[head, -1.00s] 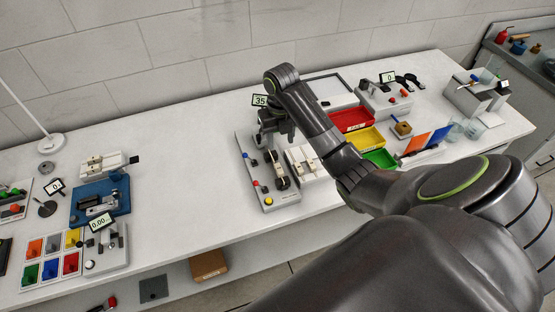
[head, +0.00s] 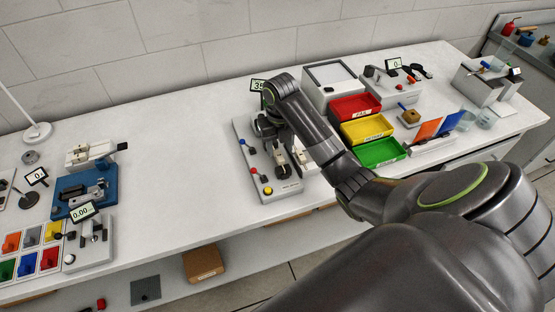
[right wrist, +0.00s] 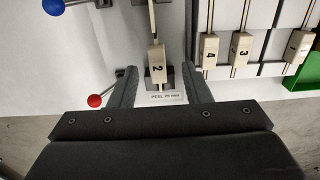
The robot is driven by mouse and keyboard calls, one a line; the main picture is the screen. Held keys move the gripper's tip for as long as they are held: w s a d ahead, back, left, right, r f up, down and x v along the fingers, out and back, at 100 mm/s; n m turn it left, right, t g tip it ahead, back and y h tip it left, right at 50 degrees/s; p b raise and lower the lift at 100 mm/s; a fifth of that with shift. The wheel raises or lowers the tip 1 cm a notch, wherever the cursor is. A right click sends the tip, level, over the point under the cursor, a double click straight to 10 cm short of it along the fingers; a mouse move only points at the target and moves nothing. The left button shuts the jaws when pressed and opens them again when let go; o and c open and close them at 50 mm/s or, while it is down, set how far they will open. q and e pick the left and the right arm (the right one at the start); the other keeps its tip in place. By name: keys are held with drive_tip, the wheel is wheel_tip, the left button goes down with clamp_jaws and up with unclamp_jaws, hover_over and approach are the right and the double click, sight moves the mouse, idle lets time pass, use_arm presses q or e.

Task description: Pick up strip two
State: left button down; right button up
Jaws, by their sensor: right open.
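Strip two (right wrist: 157,68) is a narrow pale strip marked 2 in the right wrist view. It lies between the fingers of my right gripper (right wrist: 160,87), which is open, with a gap on each side. The strip's near end sits at a dark clamp block above a label reading PEEL 25 mm. In the head view my right gripper (head: 268,127) is over the grey bench machine (head: 270,190), and my arm partly hides the strip. My left gripper is not in view.
Strips marked 4 (right wrist: 209,52), 3 (right wrist: 241,50) and 1 lie in a white rack to the right. Blue (right wrist: 54,6) and red (right wrist: 94,101) lever knobs are to the left. Red (head: 355,107), yellow (head: 367,130) and green (head: 380,153) bins stand right of the machine.

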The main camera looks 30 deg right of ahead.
sight(279, 155)
wheel_tip(279, 155, down, 4)
drive_tip(key=shift+s+a+f+p, duration=0.1)
drive_tip(key=shift+a+p, duration=0.05)
drive_tip(key=shift+p, duration=0.45)
clamp_jaws()
